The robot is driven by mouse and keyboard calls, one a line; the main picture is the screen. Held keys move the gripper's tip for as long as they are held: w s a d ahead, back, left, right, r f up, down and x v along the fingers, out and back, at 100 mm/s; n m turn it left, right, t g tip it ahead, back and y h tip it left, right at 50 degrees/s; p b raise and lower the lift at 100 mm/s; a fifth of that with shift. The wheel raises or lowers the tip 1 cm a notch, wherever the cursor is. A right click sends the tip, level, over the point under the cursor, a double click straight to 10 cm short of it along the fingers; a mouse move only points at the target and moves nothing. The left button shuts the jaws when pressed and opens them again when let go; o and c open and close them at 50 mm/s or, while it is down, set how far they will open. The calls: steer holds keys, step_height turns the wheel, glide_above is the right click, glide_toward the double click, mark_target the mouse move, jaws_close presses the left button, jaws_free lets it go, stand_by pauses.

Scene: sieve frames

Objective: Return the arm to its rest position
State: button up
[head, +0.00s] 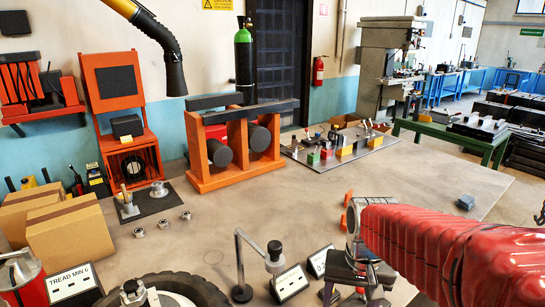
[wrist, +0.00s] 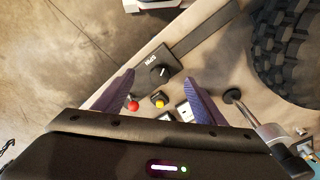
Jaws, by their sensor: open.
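My gripper (head: 352,284) is at the front of the table in the head view, at the end of my red-sleeved arm (head: 440,235), which reaches in from the right. In the wrist view my gripper (wrist: 160,80) shows two purple fingers spread wide apart with nothing held between them. Below and between the fingers lie a black control box with a knob (wrist: 160,70), a yellow button (wrist: 158,101) and a red knob (wrist: 133,106), near the table edge. I cannot tell how high the fingers are above them.
A large black tyre (head: 172,290) lies at the front left, with a stand (head: 240,265) beside it. Cardboard boxes (head: 70,238) and an orange frame (head: 205,173) stand farther back. The middle of the table is mostly clear.

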steer(key=s+r+n+t, duration=0.2)
steer(key=s+r+t, duration=0.2)
steer(key=s+r, duration=0.3)
steer(key=shift+s+a+n, duration=0.3)
steer(key=shift+s+a, duration=0.15)
steer(key=shift+s, duration=1.6)
